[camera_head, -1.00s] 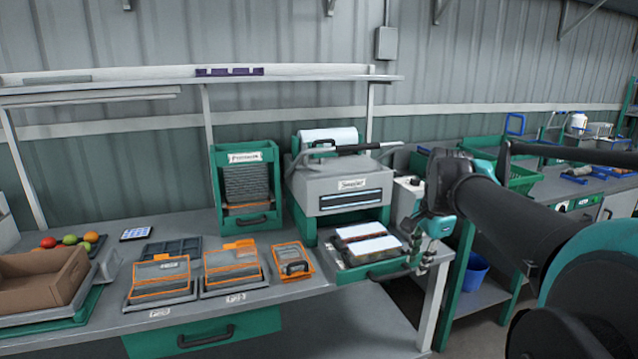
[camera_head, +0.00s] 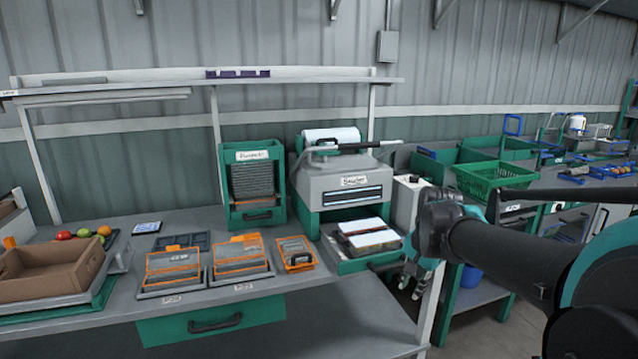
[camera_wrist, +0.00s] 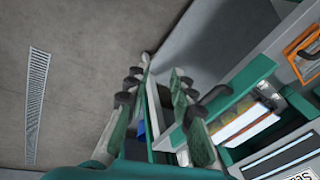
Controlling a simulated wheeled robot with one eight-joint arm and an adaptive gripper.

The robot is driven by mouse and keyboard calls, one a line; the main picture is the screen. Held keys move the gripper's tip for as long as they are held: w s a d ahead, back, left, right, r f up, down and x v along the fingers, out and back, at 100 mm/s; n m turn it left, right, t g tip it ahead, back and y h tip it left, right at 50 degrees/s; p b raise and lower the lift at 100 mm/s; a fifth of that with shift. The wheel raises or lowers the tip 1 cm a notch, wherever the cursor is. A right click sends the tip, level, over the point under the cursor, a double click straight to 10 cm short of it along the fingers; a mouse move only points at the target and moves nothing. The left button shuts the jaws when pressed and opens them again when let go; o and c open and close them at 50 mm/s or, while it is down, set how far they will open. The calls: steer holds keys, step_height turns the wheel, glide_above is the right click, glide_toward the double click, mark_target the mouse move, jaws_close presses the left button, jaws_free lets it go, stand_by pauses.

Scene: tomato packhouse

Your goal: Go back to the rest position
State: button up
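My gripper (camera_head: 416,284) hangs low at the right front corner of the workbench (camera_head: 330,305), beside the sealer (camera_head: 340,190). In the wrist view my gripper (camera_wrist: 160,78) shows two fingers apart with nothing between them; floor and the bench edge lie beyond. My dark arm comes in from the right side of the head view. The sealer's green drawer (camera_head: 350,267) is out and holds two white-topped trays (camera_head: 374,239). My gripper is apart from the drawer and trays.
A cardboard box (camera_head: 45,285) stands on the left of the bench, with several tomatoes behind it. Orange-framed trays (camera_head: 240,265) sit mid-bench. A green crate (camera_head: 490,178) stands on the right table. Open floor shows in the wrist view (camera_wrist: 70,60).

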steer(key=s+a+f+n, duration=0.1)
steer(key=s+f+n, duration=0.1)
steer(key=f+n, duration=0.3)
steer(key=s+a+f+n+t, duration=0.1)
steer(key=s+a+f+n, duration=0.1)
steer(key=f+n, duration=0.3)
steer(key=shift+s+a+f, duration=0.3)
steer(key=shift+s+f, duration=0.15)
steer(key=shift+f, duration=0.8)
